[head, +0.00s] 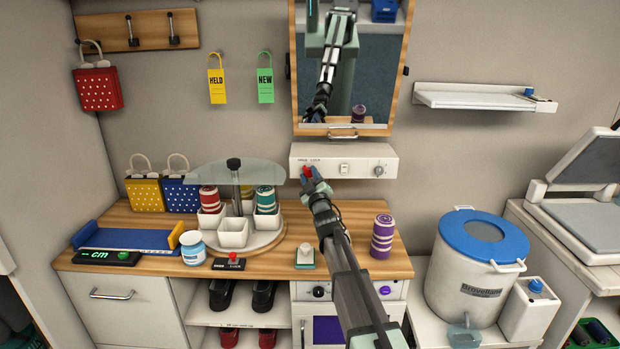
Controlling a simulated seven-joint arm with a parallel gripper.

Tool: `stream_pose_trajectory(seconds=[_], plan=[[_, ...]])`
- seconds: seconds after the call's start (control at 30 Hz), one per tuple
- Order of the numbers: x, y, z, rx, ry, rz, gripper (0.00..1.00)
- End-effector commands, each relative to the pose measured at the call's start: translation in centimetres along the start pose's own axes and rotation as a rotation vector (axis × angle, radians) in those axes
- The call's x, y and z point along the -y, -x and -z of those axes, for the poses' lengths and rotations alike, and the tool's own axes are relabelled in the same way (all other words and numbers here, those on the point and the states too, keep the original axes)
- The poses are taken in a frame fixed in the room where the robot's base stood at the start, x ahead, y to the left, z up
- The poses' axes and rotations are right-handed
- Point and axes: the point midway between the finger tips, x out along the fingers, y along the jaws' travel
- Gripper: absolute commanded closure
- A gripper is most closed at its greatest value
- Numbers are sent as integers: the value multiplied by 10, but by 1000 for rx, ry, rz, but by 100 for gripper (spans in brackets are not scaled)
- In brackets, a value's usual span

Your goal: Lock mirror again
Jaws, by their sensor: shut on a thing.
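The wood-framed mirror (376,75) is on the wall at top centre, with a handle (342,134) at its bottom edge; my arm shows as a reflection in it. Just below is a white control panel (350,155) with small lettering too small to read surely, a small switch (344,168) and a round dial (379,171). My gripper (309,175) is at the panel's left part, shut on a red knob (307,169). The fingers partly hide the knob, so its exact position cannot be told.
A glass-topped carousel (237,172) with cups and spools stands left of my arm. A purple spool (383,236) stands right of it on the wooden counter (285,265). A wall shelf (470,98) and a blue-lidded bucket (462,285) are at right.

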Motion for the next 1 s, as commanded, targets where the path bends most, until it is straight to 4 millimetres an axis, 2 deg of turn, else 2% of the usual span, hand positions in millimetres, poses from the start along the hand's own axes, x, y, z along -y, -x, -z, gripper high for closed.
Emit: stream_pose_trajectory(seconds=[0.03,0.27,0.67,1.0], plan=[[0,0,0,0,0,0,72],[0,0,0,0,0,0,94],[0,0,0,-1,-70,-29,95],[2,-1,0,-1,-310,-127,95]])
